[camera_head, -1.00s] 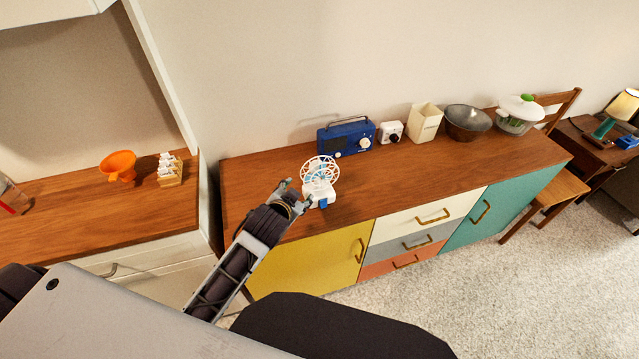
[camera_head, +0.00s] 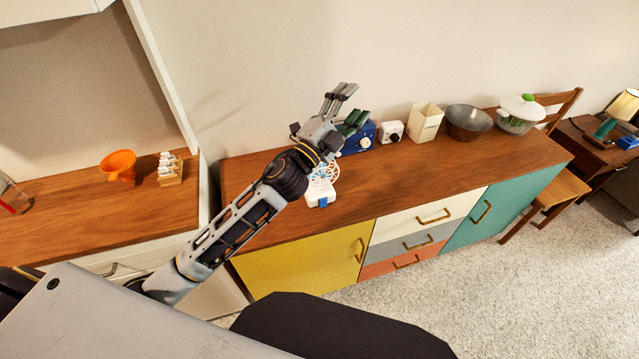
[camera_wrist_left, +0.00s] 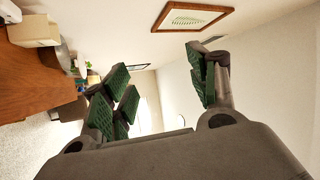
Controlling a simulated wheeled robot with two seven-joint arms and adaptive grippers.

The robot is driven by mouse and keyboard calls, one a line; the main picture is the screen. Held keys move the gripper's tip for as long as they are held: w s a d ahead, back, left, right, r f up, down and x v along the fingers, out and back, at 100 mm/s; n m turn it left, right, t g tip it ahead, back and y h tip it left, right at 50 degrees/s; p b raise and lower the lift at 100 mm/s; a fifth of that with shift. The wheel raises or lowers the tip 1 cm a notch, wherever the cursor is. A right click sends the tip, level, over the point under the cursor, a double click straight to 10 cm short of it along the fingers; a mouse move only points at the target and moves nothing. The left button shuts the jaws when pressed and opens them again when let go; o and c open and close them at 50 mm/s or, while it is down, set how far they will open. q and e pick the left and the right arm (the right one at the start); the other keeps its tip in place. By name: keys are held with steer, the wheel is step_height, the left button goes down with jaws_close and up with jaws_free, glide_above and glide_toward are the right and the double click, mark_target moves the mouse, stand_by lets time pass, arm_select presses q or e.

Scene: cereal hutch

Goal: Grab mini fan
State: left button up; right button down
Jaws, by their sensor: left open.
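The mini fan (camera_head: 320,192) is white with a round cage and a blue part at its front. It stands on the wooden cabinet top (camera_head: 400,179), above the yellow door, and my left arm hides part of its cage. My left gripper (camera_head: 350,105) is raised above and behind the fan, in front of the blue radio, with its fingers pointing up. It is open and empty. In the left wrist view its green-padded fingers (camera_wrist_left: 165,95) are spread apart, with wall and ceiling between them. The fan does not show there. My right gripper is not in view.
The blue radio (camera_head: 366,138), partly hidden, stands behind the fan. A white device (camera_head: 391,132), a cream canister (camera_head: 426,122), a metal bowl (camera_head: 468,122) and a lidded bowl (camera_head: 519,114) stand to the right. An orange funnel-like item (camera_head: 118,166) is on the left counter. The cabinet's front right is clear.

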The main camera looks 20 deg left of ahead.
arm_select(q)
steer(key=s+d+r+m+g+h, duration=0.1)
steer(key=s+d+m+g+h, duration=0.2)
steer(key=d+m+g+h, duration=0.55)
steer(key=s+d+r+m+g+h, duration=0.1)
steer(key=s+d+m+g, duration=0.15)
steer(key=m+g, duration=0.7)
steer(key=w+a+f+m+y, duration=0.2)
steer(key=a+f+m+y, duration=0.7)
steer(key=a+y, duration=0.15)
steer(key=w+a+y, duration=0.2)
steer(key=a+y, duration=0.2)
steer(key=a, duration=0.8)
steer(key=shift+a+f+y, duration=0.2)
steer(key=shift+a+y, duration=0.2)
steer(key=shift+w, duration=0.1)
